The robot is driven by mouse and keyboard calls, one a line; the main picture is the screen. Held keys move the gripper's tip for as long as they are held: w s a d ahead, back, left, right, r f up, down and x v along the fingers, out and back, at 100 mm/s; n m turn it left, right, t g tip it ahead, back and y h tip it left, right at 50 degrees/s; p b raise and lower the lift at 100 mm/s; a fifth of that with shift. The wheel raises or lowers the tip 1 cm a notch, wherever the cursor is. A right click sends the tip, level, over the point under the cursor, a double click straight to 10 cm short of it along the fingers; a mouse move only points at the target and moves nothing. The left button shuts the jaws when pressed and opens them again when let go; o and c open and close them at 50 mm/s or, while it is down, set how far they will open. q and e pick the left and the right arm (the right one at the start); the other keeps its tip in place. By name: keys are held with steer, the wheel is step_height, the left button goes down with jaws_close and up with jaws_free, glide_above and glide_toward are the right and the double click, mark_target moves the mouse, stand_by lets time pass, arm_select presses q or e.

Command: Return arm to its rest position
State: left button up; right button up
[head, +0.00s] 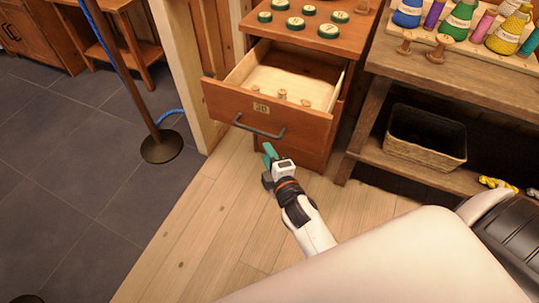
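My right gripper (268,154), with teal fingertips, is at the end of my white arm, which comes in from the lower right. It appears just in front of and below the open drawer (225,105), near its dark handle (258,128). No object shows in its fingers, but their gap is too small to make out. The drawer is pulled out of a wooden cabinet (320,150), has a label on its front and holds a few small wooden spools (282,94). My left gripper is out of view.
Green-rimmed discs (328,30) sit on the cabinet top. On the right, a wooden shelf (460,78) bears two wooden spools (437,49) and colourful thread cones (458,20), with a basket (427,138) below. A rope post (160,147) stands left. The floor (190,235) between is clear.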

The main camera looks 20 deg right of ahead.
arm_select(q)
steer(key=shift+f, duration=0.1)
arm_select(e)
steer(key=shift+s, duration=0.25)
